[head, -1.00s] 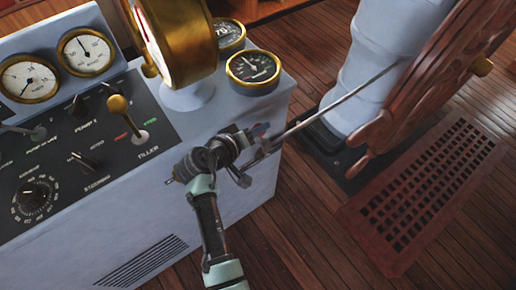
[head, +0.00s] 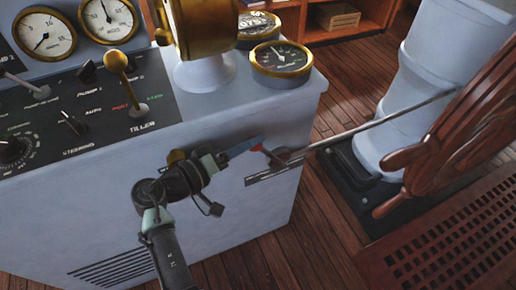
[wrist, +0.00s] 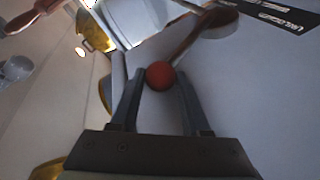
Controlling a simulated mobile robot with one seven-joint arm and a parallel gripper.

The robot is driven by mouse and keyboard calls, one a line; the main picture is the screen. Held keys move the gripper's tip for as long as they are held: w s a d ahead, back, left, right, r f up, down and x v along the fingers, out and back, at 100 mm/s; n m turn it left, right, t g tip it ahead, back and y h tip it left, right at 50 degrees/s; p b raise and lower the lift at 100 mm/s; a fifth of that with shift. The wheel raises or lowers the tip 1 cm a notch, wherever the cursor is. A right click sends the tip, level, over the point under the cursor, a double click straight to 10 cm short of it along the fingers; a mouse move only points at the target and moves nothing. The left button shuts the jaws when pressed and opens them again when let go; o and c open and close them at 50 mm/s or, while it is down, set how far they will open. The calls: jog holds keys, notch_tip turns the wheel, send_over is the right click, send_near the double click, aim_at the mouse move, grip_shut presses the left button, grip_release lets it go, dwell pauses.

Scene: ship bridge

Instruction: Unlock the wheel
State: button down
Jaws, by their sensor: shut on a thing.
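A small lever on the console's side face has a red ball knob (wrist: 160,76). A thin shaft runs from the knob to a round pivot (wrist: 214,22) beside a dark label plate, partly reading "UNLOCKED" in the wrist view (wrist: 268,10). My gripper (head: 247,148) is shut on the red knob, one finger on each side. In the head view the fingers partly hide the knob. A long metal rod (head: 385,120) runs from the pivot area toward the wooden wheel (head: 470,135), which stands at the right beside a pale pedestal.
The console (head: 245,205) carries gauges, a brass-headed column and a brass-knobbed tiller lever (head: 117,62) above my gripper. A wooden grating (head: 455,245) lies at the lower right. Bare plank floor (head: 315,225) shows between console and grating.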

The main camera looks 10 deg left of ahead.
jog(key=shift+f, duration=0.1)
dwell(0.3)
jog(key=c, duration=0.7)
grip_release()
